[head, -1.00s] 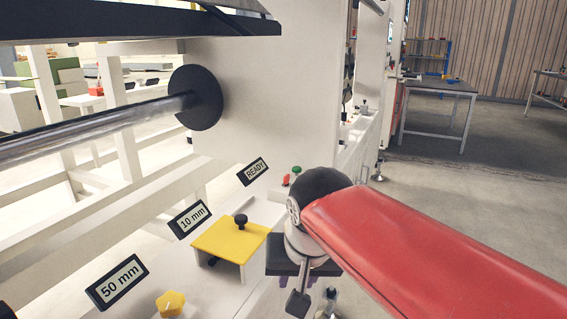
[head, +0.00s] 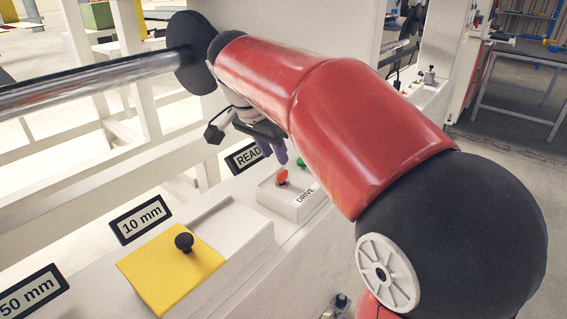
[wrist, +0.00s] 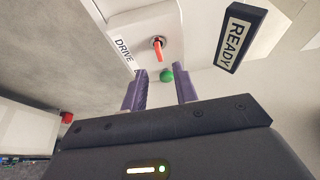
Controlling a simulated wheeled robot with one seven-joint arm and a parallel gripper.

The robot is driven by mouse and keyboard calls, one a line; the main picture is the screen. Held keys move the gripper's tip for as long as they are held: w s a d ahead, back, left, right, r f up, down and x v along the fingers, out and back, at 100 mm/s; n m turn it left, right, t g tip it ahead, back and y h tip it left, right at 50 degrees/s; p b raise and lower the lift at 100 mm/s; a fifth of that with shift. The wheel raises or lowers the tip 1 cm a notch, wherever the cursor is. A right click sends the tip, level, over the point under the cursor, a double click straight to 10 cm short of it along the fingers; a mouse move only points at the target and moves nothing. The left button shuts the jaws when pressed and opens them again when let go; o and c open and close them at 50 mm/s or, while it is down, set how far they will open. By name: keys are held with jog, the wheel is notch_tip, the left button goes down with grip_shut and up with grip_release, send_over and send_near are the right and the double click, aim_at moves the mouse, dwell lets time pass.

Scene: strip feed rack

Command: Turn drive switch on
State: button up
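The drive switch is a small red lever (head: 282,177) on a pale box labelled DRIVE (head: 304,195). A round green button or lamp (head: 300,162) sits beside it. In the wrist view the red lever (wrist: 158,48) stands out from a round metal base, with the green part (wrist: 167,76) nearer to me. My gripper (head: 272,152) is over the far left side of the box, close to the lever. In the wrist view its purple fingers (wrist: 162,80) are apart with nothing held between them. The lever appears beyond the fingertips; exact contact cannot be told.
A READY display (head: 245,158) stands just left of the box and also shows in the wrist view (wrist: 234,38). A yellow cover with a black knob (head: 172,268) and a 10 mm display (head: 141,218) are nearer. A metal roller (head: 90,90) runs across the left.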

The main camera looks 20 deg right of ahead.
aim_at(282, 171)
jog(key=x, duration=0.6)
jog(key=shift+f, duration=0.1)
jog(key=shift+s, duration=0.1)
jog(key=shift+c, duration=0.4)
grip_shut()
